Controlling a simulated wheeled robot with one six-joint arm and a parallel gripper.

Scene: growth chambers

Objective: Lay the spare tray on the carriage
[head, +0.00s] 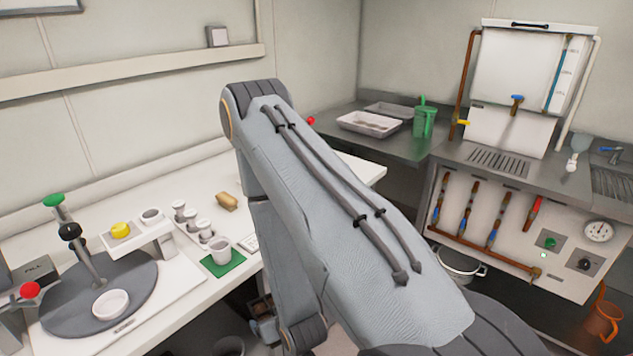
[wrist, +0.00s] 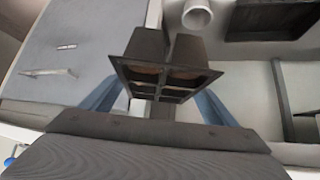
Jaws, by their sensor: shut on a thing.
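A small dark tray with several open cells (wrist: 165,78) is in the middle of the wrist view, with brownish patches in some cells. My gripper (wrist: 160,98) has a blue finger on each side of it and is shut on it. The tray is tilted towards the camera, and I cannot tell how far it is above what lies behind it. In the head view my arm fills the centre, and I cannot make out the held tray there. I cannot identify the carriage for certain in either view.
In the wrist view a white cup (wrist: 197,14), a dark shallow tray (wrist: 235,22) and a grey panel with a handle (wrist: 48,72) lie around. In the head view a white bench (head: 185,168) carries small items; metal trays (head: 368,124) and a green can (head: 425,120) stand behind.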

